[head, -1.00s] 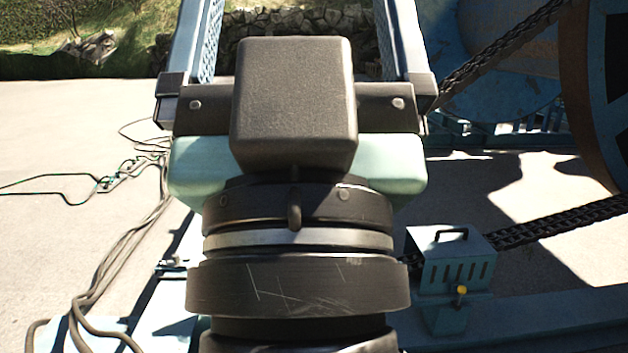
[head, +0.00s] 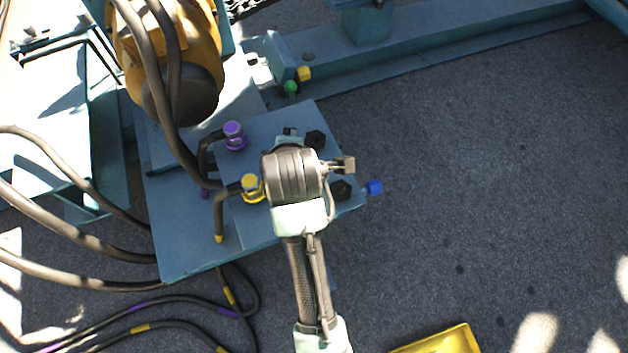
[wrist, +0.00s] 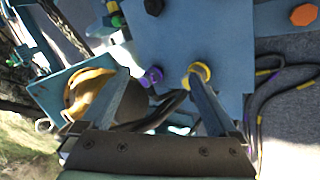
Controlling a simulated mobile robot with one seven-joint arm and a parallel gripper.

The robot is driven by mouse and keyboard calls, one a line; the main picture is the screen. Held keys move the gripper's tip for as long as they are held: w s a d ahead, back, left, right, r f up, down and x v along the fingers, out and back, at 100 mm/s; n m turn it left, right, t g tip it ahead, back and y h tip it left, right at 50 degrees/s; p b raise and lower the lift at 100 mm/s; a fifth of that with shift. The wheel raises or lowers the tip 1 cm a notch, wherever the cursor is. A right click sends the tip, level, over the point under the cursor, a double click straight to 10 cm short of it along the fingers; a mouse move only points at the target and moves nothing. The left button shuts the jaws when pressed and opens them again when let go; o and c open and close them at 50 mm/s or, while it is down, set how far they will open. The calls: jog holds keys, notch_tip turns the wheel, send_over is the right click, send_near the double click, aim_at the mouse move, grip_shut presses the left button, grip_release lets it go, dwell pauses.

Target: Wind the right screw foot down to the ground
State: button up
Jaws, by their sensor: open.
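In the wrist view, my gripper (wrist: 160,80) is open, with its two fingers apart and nothing held. It hangs over a blue base plate (wrist: 225,30); in the head view my wrist covers the fingers. A large orange hex head (wrist: 303,14) sits on a blue bar at the upper right of the wrist view, apart from my fingers. It may be a screw foot's head; I cannot tell for sure. One black hex head (wrist: 153,5) is at the top edge. The head view shows two black hex heads (head: 315,140) on the base plate. No foot pad or its ground contact shows.
A purple coupling (head: 235,135) and a yellow coupling (head: 252,187) with hoses stand beside my wrist. A yellow motor (head: 165,55) is at upper left. A blue knob (head: 375,187) sticks out right. A yellow tray (head: 440,342) lies at the bottom. Ground at right is clear.

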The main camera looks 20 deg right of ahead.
jog(key=s+f+n+g+y+b, duration=0.1)
jog(key=s+f+n+g+b, duration=0.25)
jog(key=s+f, duration=0.7)
jog(key=s+f+n+g+b, duration=0.2)
jog(key=s+f+g+b, duration=0.3)
jog(key=f, duration=1)
jog(key=shift+m+t, duration=0.25)
jog(key=shift+t, duration=0.3)
jog(key=f+b, duration=0.1)
jog(key=f, duration=0.3)
jog(key=f+b, duration=0.2)
jog(key=f, duration=0.2)
jog(key=s+f+b, duration=0.1)
jog(key=f+b, duration=0.1)
jog(key=f, duration=0.2)
jog(key=shift+a, duration=0.25)
jog(key=shift+c, duration=0.3)
jog(key=c, duration=1.3)
